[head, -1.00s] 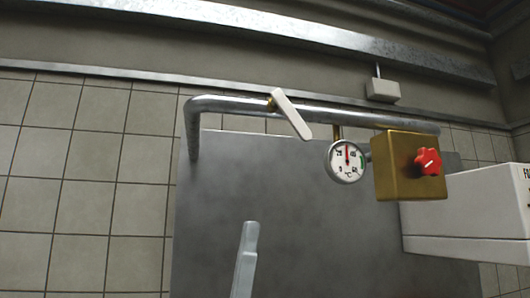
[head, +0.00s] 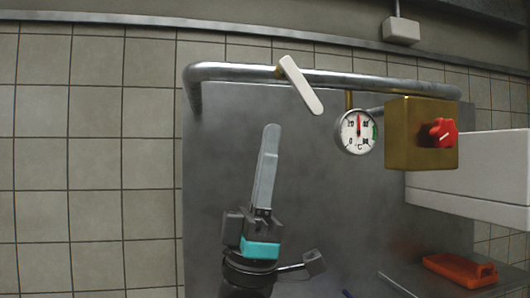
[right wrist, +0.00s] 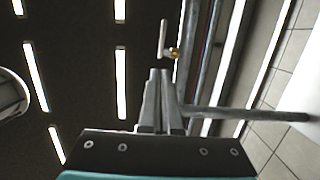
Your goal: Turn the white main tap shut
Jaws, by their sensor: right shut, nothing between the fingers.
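The white main tap (head: 301,85) is a flat lever on the metal pipe (head: 230,73). It slants down to the right from its brass stem. It also shows small in the right wrist view (right wrist: 162,38), just beyond the fingertips. My right gripper (head: 272,130) is shut and empty, its fingers pointing up. In the head view its tip is below and left of the lever's lower end, with a gap between them in the picture. In the right wrist view the closed fingers (right wrist: 160,72) point towards the tap. My left gripper is not in view.
Right of the tap are a round dial thermometer (head: 357,132) and a brass box (head: 400,150) with a red knob (head: 439,133). A white unit (head: 480,170) stands further right. An orange tray (head: 459,268) lies lower right. The grey panel left of my gripper is clear.

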